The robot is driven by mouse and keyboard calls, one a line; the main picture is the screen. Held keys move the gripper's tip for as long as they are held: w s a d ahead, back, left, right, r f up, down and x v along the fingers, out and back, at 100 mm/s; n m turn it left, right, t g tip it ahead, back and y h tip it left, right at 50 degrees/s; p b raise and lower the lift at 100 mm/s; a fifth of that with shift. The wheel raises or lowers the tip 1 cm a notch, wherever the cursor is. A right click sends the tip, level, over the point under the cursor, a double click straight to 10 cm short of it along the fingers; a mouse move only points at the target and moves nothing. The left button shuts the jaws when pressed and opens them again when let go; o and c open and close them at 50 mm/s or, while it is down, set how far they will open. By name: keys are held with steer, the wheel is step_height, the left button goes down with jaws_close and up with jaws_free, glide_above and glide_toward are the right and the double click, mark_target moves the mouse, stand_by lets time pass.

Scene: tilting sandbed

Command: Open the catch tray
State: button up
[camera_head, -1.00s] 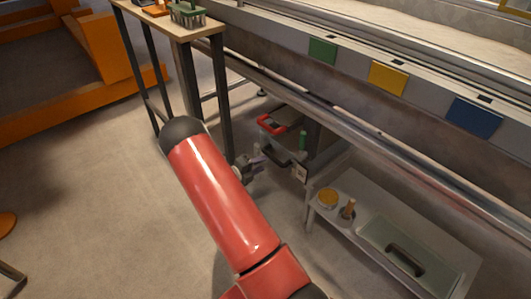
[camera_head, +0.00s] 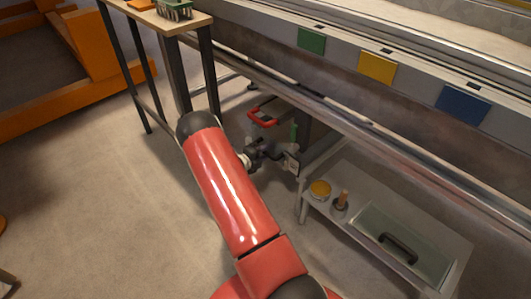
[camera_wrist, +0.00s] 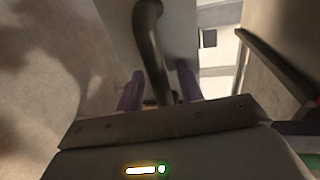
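The catch tray's pale front (camera_wrist: 180,40) fills the upper middle of the wrist view. A dark curved handle (camera_wrist: 151,45) stands out from it. My gripper (camera_wrist: 158,85) has two purple fingertips, one on each side of this handle. Narrow gaps seem to show between fingers and handle, so it looks open around the handle. In the head view my gripper (camera_head: 262,150) is small and dark, under the long bed, close to a grey unit front (camera_head: 291,163). The handle there is mostly hidden by the gripper.
A red handle (camera_head: 262,117) sits just behind my gripper. A tall black-legged table (camera_head: 213,75) stands at left.

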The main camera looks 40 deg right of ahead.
jaws_close()
steer(key=shift+a, duration=0.1)
steer(key=f+p+v, duration=0.1)
steer(key=f+v, duration=0.1)
steer(key=v, duration=1.2)
steer(key=a+f+p+v, duration=0.1)
steer(key=f+v, duration=0.2)
steer(key=v, duration=1)
steer(key=shift+a+f, duration=0.3)
steer(key=shift+a, duration=0.2)
jaws_free()
steer(key=shift+w, duration=0.1)
steer(key=v, duration=0.7)
steer(key=shift+a+r, duration=0.1)
steer(key=shift+a, duration=0.25)
